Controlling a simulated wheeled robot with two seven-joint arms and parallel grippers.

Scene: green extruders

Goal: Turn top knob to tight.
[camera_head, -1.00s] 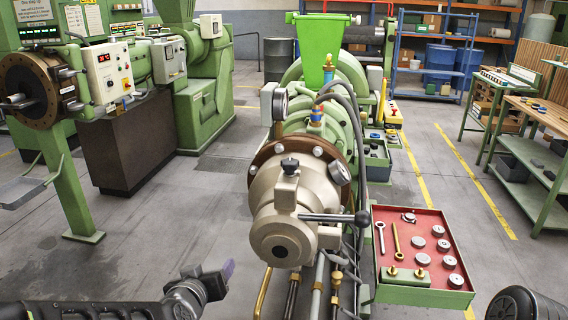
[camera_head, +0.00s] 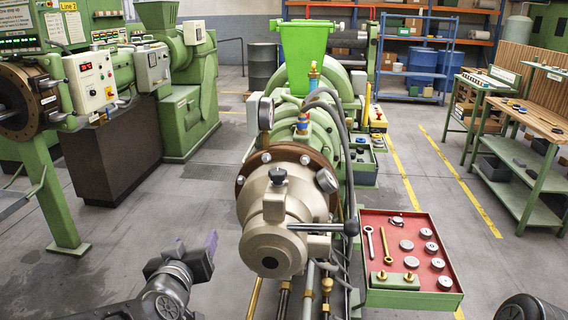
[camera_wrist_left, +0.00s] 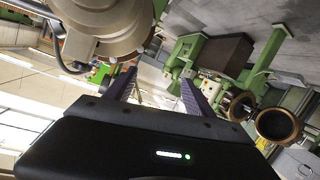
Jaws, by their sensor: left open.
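The top knob (camera_head: 277,176) is a small dark knob on top of the beige extruder head (camera_head: 272,232), at the centre of the head view. My left gripper (camera_head: 208,250) is to the left of the extruder head, lower than the knob and apart from it. In the left wrist view my left gripper (camera_wrist_left: 155,88) has its two dark fingers spread with nothing between them. The extruder head also shows at the upper left of the wrist view (camera_wrist_left: 110,25). The knob cannot be made out there. My right gripper does not show.
A black-balled lever (camera_head: 351,228) sticks out to the right of the head. A red tray (camera_head: 408,260) with tools and round parts stands at the right. Gauges (camera_head: 265,113) and hoses rise behind. Floor is clear to the left, before another green extruder (camera_head: 188,110).

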